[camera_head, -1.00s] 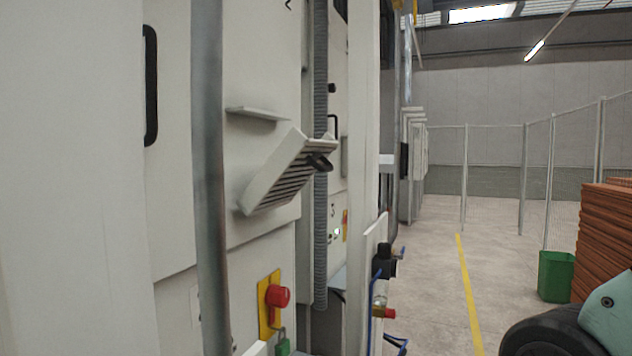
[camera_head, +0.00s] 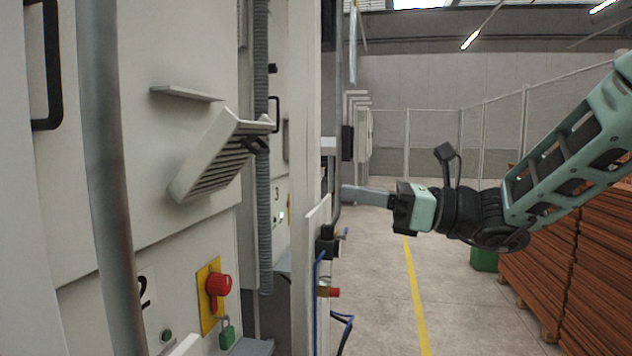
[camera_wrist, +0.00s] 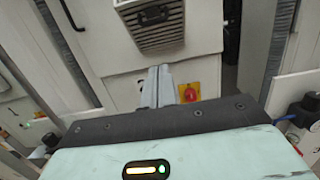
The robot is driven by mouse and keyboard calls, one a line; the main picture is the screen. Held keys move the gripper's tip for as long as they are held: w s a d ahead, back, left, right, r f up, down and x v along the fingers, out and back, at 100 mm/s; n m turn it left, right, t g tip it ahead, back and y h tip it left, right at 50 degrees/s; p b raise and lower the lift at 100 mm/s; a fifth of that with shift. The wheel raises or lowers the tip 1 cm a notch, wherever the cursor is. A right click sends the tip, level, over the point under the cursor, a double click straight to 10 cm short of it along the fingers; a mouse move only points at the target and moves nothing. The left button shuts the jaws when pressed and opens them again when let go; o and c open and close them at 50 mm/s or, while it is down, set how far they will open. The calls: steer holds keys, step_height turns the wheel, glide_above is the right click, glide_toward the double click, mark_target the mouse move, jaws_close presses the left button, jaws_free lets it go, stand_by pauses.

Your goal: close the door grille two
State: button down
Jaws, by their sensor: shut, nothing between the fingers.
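The door grille (camera_head: 216,153) is a white slatted flap with a dark handle (camera_head: 256,144). It hangs tilted open out of the white cabinet front, left of centre in the head view, under a small ledge. The number 2 stands on the panel below it. The grille also shows at the top of the wrist view (camera_wrist: 158,38), with its slats facing me. My gripper (camera_head: 347,194) is at the right of the grille in the head view, pointing left, apart from it. Its fingers (camera_wrist: 156,72) are together and empty, pointing toward the cabinet below the grille in the wrist view.
A red switch on a yellow plate (camera_head: 213,291) with a green padlock sits below the grille. A grey vertical pole (camera_head: 107,180) stands in front of the cabinet at left. Stacked brown boards (camera_head: 540,290) stand at right. The floor between is clear.

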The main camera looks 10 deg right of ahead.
steer(key=r+p+x, duration=0.2)
steer(key=p+x, duration=0.4)
steer(key=x, duration=0.6)
steer(key=shift+r, duration=0.3)
steer(key=shift+s, duration=0.15)
steer(key=shift+r, duration=0.15)
